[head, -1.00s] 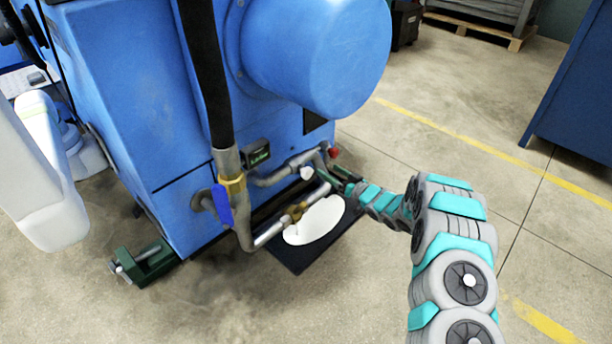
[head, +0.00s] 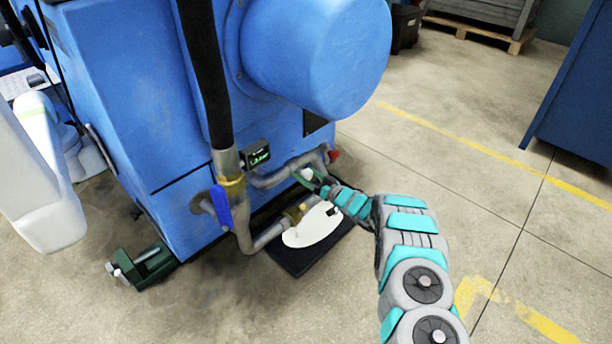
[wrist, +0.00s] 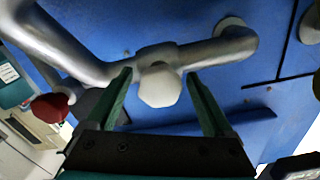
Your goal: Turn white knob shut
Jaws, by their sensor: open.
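The white knob (wrist: 160,85) is a small faceted cap on a grey pipe fitting. In the wrist view it sits between the two green fingers of my gripper (wrist: 158,98), which is open with a gap on both sides of the knob. In the head view the knob (head: 307,173) is on the pipework at the machine's lower front. My gripper (head: 312,180) is right at it there, reaching in from the right. Whether a finger touches the knob I cannot tell.
A red knob (wrist: 50,106) sits on the pipe to the left in the wrist view. A blue lever (head: 221,206) hangs from the pipe under a black hose. The blue machine (head: 130,120) stands behind. A white puddle (head: 312,226) lies on a black mat below. Open floor is to the right.

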